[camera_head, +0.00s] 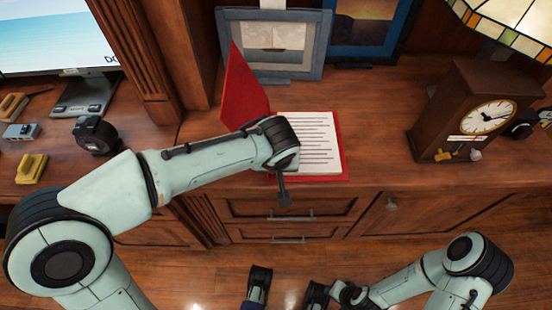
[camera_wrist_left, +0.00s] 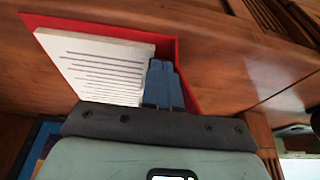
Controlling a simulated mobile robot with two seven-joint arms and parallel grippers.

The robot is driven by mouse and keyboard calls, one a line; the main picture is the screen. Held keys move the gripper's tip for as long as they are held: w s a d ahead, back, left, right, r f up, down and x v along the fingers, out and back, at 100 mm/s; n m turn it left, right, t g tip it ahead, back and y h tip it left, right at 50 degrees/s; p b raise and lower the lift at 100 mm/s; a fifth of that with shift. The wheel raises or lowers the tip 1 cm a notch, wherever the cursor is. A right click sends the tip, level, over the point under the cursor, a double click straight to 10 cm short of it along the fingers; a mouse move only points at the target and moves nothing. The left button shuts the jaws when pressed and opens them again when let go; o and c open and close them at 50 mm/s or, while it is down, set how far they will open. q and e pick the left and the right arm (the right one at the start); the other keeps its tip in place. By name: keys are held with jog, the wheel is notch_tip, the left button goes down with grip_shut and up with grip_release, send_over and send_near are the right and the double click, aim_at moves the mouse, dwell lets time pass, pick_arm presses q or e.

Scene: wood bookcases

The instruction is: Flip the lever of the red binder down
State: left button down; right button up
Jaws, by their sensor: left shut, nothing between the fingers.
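The red binder (camera_head: 245,88) lies open on the wooden cabinet top in the head view, its cover standing up at the left. White lined pages (camera_head: 318,140) lie on its right side, and its red edge and pages (camera_wrist_left: 105,62) show in the left wrist view. I cannot make out the lever; my left wrist covers the binder's middle. My left gripper's blue fingers (camera_wrist_left: 163,85) are together and empty, over the binder beside the pages; the head view hides them behind the wrist. My right gripper (camera_head: 320,294) is low at the bottom, away from the binder; its opening is unclear.
Behind the binder stand a framed ship picture (camera_head: 275,45) and a blue-framed picture (camera_head: 365,28). A wooden clock (camera_head: 470,108) stands to the right under a stained-glass lamp (camera_head: 510,22). The cabinet top between binder and clock is clear. A tape measure (camera_head: 96,135) sits at left.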

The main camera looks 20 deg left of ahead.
pick_arm(q)
jog(key=shift+s+f, duration=0.1)
jog(key=shift+f, duration=0.1)
jog(key=shift+r, duration=0.15)
pick_arm(e)
jog(key=shift+w+d+f, duration=0.1)
jog(key=shift+w+f, duration=0.05)
jog(key=shift+w, duration=0.15)
pick_arm(q)
jog(key=shift+w, duration=0.2)
jog(key=shift+w+a+r+p, duration=0.1)
jog(key=shift+w+a+p, duration=0.1)
jog(key=shift+w+p, duration=0.35)
pick_arm(e)
jog(key=shift+r, duration=0.3)
jog(key=shift+s, duration=0.15)
